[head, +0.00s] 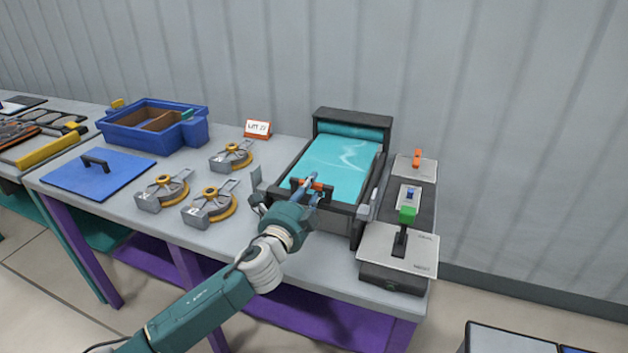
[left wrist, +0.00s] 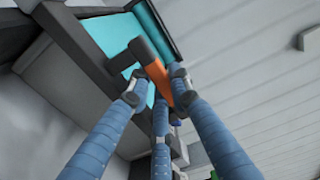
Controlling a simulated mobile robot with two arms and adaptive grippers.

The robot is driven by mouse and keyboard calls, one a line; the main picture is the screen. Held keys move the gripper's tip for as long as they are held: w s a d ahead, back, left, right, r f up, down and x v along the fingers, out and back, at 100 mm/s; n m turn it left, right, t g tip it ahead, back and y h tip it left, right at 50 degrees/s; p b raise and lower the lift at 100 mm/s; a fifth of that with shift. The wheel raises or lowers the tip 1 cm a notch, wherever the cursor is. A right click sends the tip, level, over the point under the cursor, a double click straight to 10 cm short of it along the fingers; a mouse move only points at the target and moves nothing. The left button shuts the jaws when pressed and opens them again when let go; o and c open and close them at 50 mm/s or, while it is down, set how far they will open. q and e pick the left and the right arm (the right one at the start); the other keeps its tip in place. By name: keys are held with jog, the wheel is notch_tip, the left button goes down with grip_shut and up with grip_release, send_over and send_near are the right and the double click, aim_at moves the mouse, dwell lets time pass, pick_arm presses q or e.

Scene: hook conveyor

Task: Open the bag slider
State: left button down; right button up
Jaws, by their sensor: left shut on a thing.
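The teal bag (head: 345,163) lies in a dark frame (head: 352,118) on the right part of the table. The orange bag slider (head: 318,186) is at the frame's front end, partly hidden by my fingers. My left gripper (head: 308,190) reaches it from the front. In the left wrist view the blue fingers of my left gripper (left wrist: 156,92) are closed around the orange slider (left wrist: 153,72), and a strip of the teal bag (left wrist: 118,36) shows behind it. My right gripper is in neither view.
Right of the frame stands a control panel with a green-topped lever (head: 407,214) and an orange switch (head: 416,158).

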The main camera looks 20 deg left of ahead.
pick_arm(q)
jog(key=shift+s, duration=0.25)
jog(key=c, duration=1.8)
grip_release()
jog(key=s, duration=1.2)
jog(key=shift+a, duration=0.25)
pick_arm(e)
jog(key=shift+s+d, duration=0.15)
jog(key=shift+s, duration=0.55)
